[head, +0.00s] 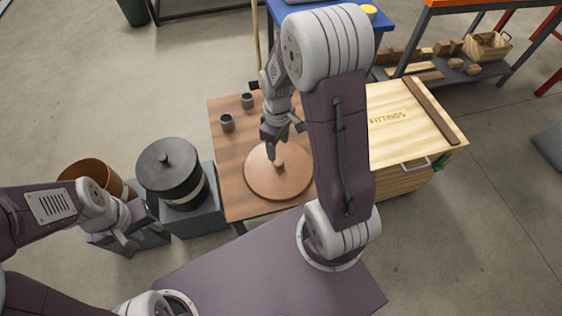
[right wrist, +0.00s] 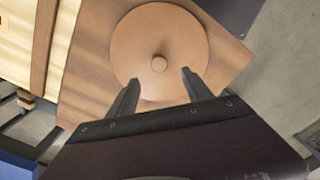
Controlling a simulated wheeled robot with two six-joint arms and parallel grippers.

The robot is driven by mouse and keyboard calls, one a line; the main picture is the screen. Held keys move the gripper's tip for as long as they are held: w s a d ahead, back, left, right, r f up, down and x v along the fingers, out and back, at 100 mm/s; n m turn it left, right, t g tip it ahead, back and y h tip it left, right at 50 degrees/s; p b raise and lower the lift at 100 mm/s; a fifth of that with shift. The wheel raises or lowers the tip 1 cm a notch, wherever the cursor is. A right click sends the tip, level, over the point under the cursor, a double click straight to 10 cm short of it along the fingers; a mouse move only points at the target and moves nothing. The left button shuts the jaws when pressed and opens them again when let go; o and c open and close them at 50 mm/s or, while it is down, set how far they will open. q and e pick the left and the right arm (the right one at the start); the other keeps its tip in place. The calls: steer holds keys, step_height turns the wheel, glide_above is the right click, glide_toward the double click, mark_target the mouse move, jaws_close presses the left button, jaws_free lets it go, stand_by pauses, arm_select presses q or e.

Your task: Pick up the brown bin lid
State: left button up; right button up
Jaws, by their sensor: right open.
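The brown bin lid (head: 278,178) is a round flat disc with a small knob in its middle, lying on the wooden table (head: 234,180). In the right wrist view the lid (right wrist: 150,32) shows whole, with its knob (right wrist: 159,64) lying ahead of and between my fingers. My right gripper (head: 272,150) is above the lid, close to the knob; it is open and empty (right wrist: 157,88). My left gripper (head: 128,240) is at the lower left, beside the grey blocks and away from the lid. Whether its jaws are open is unclear.
A brown open bin (head: 88,172) and a black-lidded bin (head: 170,175) stand left of the table. Two grey cups (head: 227,123) sit at the table's left side. A wooden fittings crate (head: 400,130) stands right of the table. Open floor lies at the far left.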

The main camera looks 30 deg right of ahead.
steer(key=b, duration=0.1)
glide_above(278, 162)
step_height(278, 162, down, 4)
steer(key=shift+s+d+f, duration=0.1)
steer(key=shift+s+d, duration=0.05)
steer(key=f+b, duration=0.2)
steer(key=f, duration=0.3)
steer(key=shift+w, duration=0.2)
jaws_close()
stand_by(1.0)
